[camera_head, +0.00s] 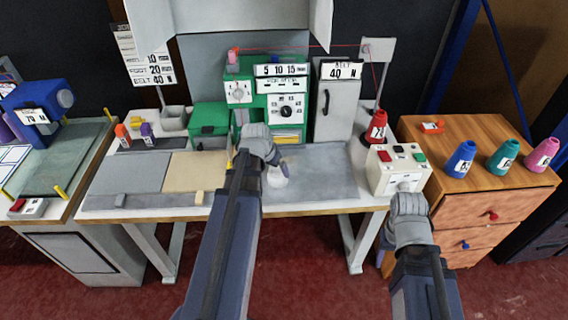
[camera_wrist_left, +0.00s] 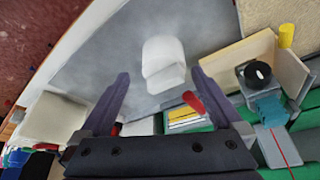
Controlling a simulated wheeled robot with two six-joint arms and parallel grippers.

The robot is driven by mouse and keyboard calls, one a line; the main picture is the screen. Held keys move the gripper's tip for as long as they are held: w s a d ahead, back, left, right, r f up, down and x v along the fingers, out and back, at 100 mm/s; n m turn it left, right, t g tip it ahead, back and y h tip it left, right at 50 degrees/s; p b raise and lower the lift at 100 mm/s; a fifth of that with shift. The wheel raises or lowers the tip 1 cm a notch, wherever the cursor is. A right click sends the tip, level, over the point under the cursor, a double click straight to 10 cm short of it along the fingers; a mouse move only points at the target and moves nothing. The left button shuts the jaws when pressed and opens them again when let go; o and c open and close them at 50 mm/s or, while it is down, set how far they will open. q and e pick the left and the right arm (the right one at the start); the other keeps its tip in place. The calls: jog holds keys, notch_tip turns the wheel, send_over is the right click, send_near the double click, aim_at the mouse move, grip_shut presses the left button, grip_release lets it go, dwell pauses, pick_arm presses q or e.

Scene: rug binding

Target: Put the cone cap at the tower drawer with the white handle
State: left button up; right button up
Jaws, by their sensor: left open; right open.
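A small white rounded piece (camera_head: 277,176), which looks like the cone cap, lies on the grey work surface of the sewing table. In the left wrist view the white piece (camera_wrist_left: 163,62) is ahead of and between the spread fingers. My left gripper (camera_head: 272,158) is open and empty, just above and behind it; it also shows in the left wrist view (camera_wrist_left: 160,88). My right gripper (camera_head: 408,190) is in front of the white button box, apart from the white piece. The wooden drawer tower (camera_head: 470,208) stands at the right with red and blue handles showing; no white handle is visible.
Blue (camera_head: 461,159), teal (camera_head: 503,156) and pink (camera_head: 543,155) cones stand on the tower top. A red cone (camera_head: 377,126) stands behind the white button box (camera_head: 397,172). The green machine (camera_head: 285,105) borders the table's back. The grey surface right of my left gripper is clear.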

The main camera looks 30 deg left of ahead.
aim_at(278, 171)
pick_arm(q)
jog(key=shift+w+a, duration=0.15)
jog(key=shift+w, duration=0.35)
jog(key=shift+b+x, duration=1.05)
jog(key=shift+x, duration=0.05)
jog(key=b+x, duration=0.5)
jog(key=shift+w+a+f, duration=0.15)
jog(key=shift+w+f, duration=0.1)
jog(key=shift+w, duration=0.1)
pick_arm(e)
notch_tip(278, 171, down, 7)
jog(key=shift+w, duration=0.45)
pick_arm(q)
jog(key=shift+r, duration=0.1)
jog(key=c, duration=1.1)
jog(key=shift+c, duration=0.2)
jog(key=shift+r, duration=0.1)
pick_arm(e)
jog(key=shift+r, duration=0.1)
